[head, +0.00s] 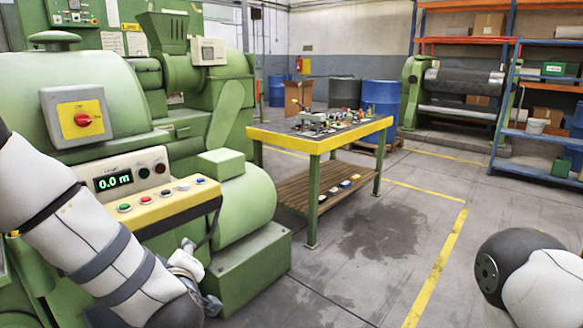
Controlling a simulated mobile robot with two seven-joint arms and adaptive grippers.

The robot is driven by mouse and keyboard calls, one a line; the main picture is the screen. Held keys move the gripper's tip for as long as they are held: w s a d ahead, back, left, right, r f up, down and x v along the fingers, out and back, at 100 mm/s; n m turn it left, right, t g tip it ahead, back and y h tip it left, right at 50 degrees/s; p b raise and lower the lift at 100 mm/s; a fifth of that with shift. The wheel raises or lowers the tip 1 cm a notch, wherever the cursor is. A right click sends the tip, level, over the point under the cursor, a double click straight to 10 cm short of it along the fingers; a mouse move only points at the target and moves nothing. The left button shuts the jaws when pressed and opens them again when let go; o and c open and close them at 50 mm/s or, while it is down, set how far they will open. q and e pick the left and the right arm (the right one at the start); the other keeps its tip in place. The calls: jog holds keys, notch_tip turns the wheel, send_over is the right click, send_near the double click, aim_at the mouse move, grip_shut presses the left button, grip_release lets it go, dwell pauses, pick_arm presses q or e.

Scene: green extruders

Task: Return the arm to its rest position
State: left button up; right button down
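My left arm (85,235) comes in from the left edge and reaches down in front of the green extruder. My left gripper (190,268) shows only in part, partly behind the arm's dark end joint, beside the extruder's green base. I cannot tell whether its fingers are open or shut. My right arm (540,280) shows only as a white and dark link at the lower right; its gripper is out of view. The extruder's control panel (150,190) has a display reading "0.0 m" and several coloured buttons. It lies close to the right of my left arm.
A red switch on a yellow plate (82,118) is on the extruder. A yellow-edged workbench (318,143) with several tools stands mid-room. Blue barrels (381,97), a roller machine (455,90) and shelves (507,105) are behind. The floor at right (400,240) is clear.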

pick_arm(q)
jog(key=s+d+f+m+g+h, duration=0.3)
jog(key=s+f+m+g+h, duration=0.4)
jog(key=s+f, duration=1.2)
jog(key=s+a+f+m+g, duration=0.1)
jog(key=s+f+m+g, duration=0.2)
jog(key=s, duration=0.9)
jog(key=s+a+f+m+g+y, duration=0.1)
jog(key=s+f+m+g, duration=0.1)
jog(key=s, duration=1)
jog(key=shift+a+f+m+g, duration=0.4)
jog(key=shift+f+g, duration=0.35)
jog(key=shift+g, duration=0.35)
jog(key=shift+s, duration=0.1)
